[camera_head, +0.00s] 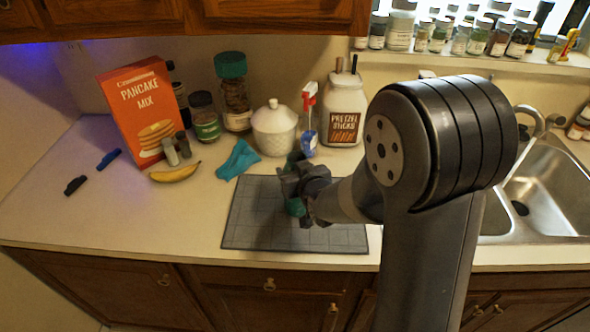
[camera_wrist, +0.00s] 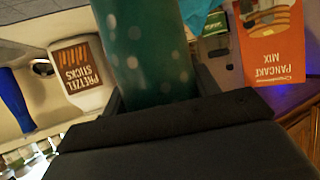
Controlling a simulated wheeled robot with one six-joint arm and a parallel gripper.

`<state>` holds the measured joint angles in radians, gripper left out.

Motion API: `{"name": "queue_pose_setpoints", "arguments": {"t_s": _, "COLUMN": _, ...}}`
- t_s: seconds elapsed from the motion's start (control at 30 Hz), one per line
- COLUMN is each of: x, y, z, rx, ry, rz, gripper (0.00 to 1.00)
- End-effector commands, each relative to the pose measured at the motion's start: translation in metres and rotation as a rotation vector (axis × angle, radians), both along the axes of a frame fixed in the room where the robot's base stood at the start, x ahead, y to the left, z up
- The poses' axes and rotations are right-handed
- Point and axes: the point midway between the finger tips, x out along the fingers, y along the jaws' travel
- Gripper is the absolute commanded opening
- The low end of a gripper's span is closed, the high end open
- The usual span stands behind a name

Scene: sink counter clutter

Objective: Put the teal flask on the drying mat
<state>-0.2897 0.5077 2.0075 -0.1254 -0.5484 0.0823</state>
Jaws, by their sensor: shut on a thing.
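My gripper (camera_head: 300,192) is over the grey drying mat (camera_head: 254,232) and shut on the teal flask (camera_head: 295,207). In the head view the gripper hides most of the flask; only small teal parts show. In the wrist view the flask (camera_wrist: 143,50) fills the upper middle between the fingers, dark teal with pale spots. The mat is dark grey with a grid pattern and lies near the counter's front edge. I cannot tell whether the flask touches the mat.
A teal cloth (camera_head: 238,160) lies just behind the mat. A white lidded jar (camera_head: 275,128), a spray bottle (camera_head: 309,120) and a pretzel jar (camera_head: 344,112) stand behind it. A banana (camera_head: 175,173) and pancake box (camera_head: 143,110) are left. The sink (camera_head: 550,190) is right.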

Motion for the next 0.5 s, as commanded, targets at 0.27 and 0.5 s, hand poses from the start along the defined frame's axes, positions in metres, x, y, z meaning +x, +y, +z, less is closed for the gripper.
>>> {"name": "queue_pose_setpoints", "arguments": {"t_s": 0.27, "x": 0.0002, "y": 0.0000, "z": -0.0020, "rx": 0.002, "ry": -0.002, "rz": 0.000, "gripper": 0.17}}
{"name": "queue_pose_setpoints", "arguments": {"t_s": 0.5, "x": -0.0001, "y": 0.0000, "z": -0.0048, "rx": 0.001, "ry": -0.001, "rz": 0.000, "gripper": 0.62}}
